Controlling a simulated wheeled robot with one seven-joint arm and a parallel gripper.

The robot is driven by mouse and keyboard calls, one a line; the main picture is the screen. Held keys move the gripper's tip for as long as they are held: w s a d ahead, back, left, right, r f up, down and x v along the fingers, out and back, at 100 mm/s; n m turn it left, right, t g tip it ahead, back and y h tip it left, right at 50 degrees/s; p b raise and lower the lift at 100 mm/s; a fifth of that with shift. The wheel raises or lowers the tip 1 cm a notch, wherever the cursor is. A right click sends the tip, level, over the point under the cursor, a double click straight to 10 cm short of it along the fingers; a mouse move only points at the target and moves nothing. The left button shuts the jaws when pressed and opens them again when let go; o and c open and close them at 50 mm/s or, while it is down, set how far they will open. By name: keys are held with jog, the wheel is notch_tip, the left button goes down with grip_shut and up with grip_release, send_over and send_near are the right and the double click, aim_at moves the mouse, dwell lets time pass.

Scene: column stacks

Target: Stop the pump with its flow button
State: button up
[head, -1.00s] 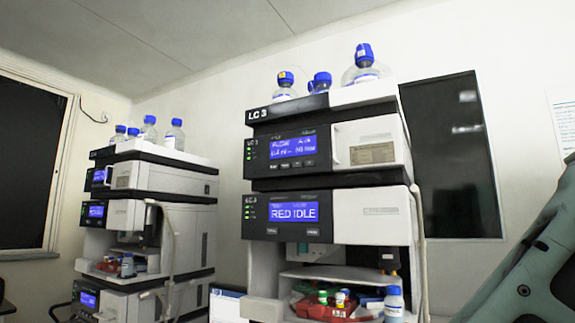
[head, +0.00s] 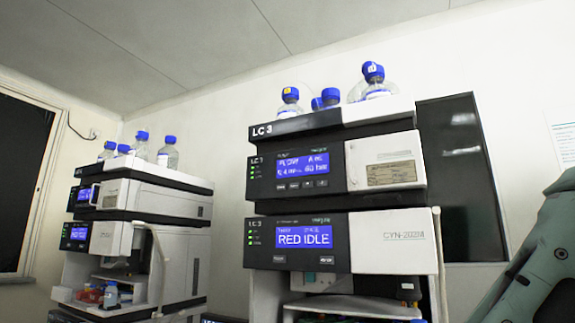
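The nearer instrument stack, marked LC 3, stands at centre right. Its upper dark module is the likely pump (head: 262,178), with a blue screen (head: 302,164) whose text appears to read a flow and a bar value. A row of small buttons (head: 301,184) sits under that screen; their labels are too small to read. The module below (head: 262,252) has a blue screen (head: 304,237) reading RED IDLE and two small buttons under it. My gripper is not in view.
Several blue-capped bottles (head: 373,80) stand on top of the stack. A second, similar stack (head: 140,235) stands at left. A dark wall panel (head: 462,180) is behind the near stack. Part of my arm shows at the lower right.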

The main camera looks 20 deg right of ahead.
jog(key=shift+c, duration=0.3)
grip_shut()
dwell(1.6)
